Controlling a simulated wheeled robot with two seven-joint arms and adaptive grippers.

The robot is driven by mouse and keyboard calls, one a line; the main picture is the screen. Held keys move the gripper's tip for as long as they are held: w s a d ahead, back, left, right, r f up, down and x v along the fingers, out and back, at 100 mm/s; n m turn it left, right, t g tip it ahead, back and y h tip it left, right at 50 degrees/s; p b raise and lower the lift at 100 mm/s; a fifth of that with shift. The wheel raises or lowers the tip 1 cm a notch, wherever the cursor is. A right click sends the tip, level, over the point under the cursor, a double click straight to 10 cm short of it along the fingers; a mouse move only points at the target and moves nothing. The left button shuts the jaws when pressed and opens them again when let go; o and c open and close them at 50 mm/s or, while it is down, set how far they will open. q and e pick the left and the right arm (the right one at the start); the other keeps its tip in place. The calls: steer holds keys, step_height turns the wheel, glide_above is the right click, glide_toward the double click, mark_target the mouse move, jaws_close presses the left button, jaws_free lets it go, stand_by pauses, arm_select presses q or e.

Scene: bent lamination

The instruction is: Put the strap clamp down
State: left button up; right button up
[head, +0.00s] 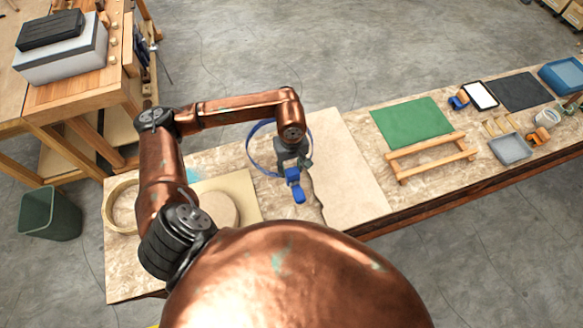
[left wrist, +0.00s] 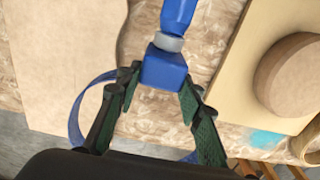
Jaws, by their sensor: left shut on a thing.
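The strap clamp (head: 296,190) has a blue body and handle and a thin blue strap that loops out. My left gripper (head: 291,166) is over the workbench, with the clamp's body between its fingers. In the left wrist view, the fingers (left wrist: 160,100) sit on both sides of the blue block of the strap clamp (left wrist: 165,66). A grey collar and blue handle extend away from the block. The strap curves behind the fingers. I cannot tell whether the clamp touches the bench. My right gripper is not in view.
The workbench (head: 130,260) carries a pale board (head: 348,175) right of the clamp and a round form on a square base (head: 245,185) to its left. A tan ring (head: 110,212) lies at the far left. A green mat (head: 411,122) and wooden rack (head: 430,160) are farther right.

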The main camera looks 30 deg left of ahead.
arm_select(q)
steer(key=w+f, duration=0.1)
steer(key=f, duration=0.1)
steer(key=w+a+f+p, duration=0.1)
steer(key=f, duration=0.2)
steer(key=w+f, duration=0.1)
steer(key=f, duration=0.1)
steer(key=shift+w+a+f, duration=0.15)
steer(key=shift+a+f, duration=0.1)
steer(key=shift+a, duration=0.05)
steer(key=shift+f+b, duration=0.4)
steer(key=shift+f, duration=0.1)
steer(key=o, duration=1.1)
steer(key=shift+r, duration=0.1)
steer(key=shift+r+p, duration=0.5)
steer(key=shift+p, duration=0.2)
step_height(320, 180, up, 12)
steer(key=shift+f+b, duration=0.1)
steer(key=shift+b, duration=0.95)
